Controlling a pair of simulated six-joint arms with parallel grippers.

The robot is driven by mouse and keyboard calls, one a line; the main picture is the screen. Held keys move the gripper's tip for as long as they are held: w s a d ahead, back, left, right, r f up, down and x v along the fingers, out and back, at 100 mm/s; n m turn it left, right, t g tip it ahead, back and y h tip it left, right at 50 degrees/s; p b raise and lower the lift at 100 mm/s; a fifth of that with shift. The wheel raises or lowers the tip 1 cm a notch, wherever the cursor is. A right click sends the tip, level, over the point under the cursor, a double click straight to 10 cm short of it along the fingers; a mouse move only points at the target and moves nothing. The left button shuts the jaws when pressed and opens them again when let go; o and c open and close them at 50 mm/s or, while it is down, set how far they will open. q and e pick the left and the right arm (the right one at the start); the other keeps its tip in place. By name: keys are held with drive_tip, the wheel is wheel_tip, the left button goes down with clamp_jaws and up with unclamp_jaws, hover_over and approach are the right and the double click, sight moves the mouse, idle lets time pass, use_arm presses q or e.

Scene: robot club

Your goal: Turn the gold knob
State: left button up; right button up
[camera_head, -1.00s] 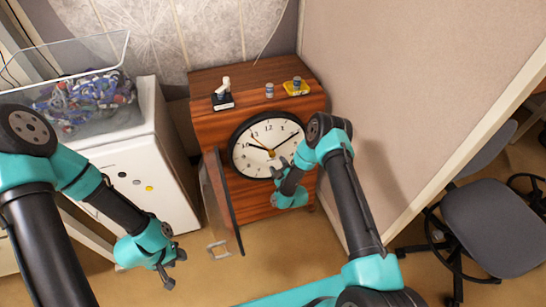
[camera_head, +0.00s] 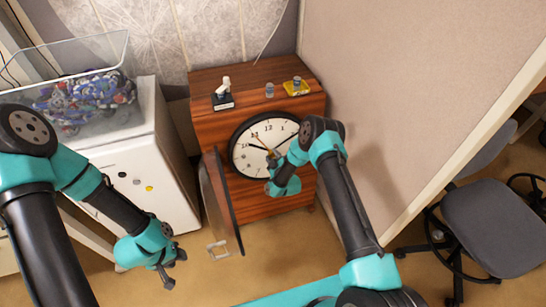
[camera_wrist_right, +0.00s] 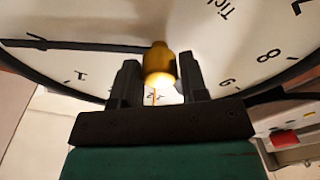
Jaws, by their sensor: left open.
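The gold knob (camera_wrist_right: 159,65) sits at the middle of the white clock face and shows between the fingertips in the right wrist view. In the head view it is small and partly hidden by the arm. My right gripper (camera_wrist_right: 158,75) is open around the knob, with a finger on either side and narrow gaps visible. In the head view, my right gripper (camera_head: 272,168) is in front of the clock (camera_head: 248,148). My left gripper (camera_head: 170,272) is open and empty, low at the left, away from the clock.
The clock is set in a brown wooden cabinet (camera_head: 205,128) whose round glazed door (camera_head: 222,205) hangs open at the left. Small items stand on the cabinet top. A white cabinet (camera_head: 165,185) is at the left and a partition wall (camera_head: 400,90) at the right.

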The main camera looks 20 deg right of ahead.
drive_tip(key=c, duration=0.5)
drive_tip(key=shift+m, duration=0.5)
drive_tip(key=m, duration=0.3)
drive_tip(key=m+h, duration=0.1)
drive_tip(key=m, duration=0.2)
drive_tip(key=shift+t+h, duration=0.3)
drive_tip(key=m+h, duration=0.1)
drive_tip(key=m, duration=0.5)
drive_tip(key=shift+a, duration=0.1)
drive_tip(key=m+h, duration=0.1)
drive_tip(key=m, duration=0.5)
drive_tip(key=shift+g, duration=0.4)
drive_tip(key=shift+m+h, duration=0.3)
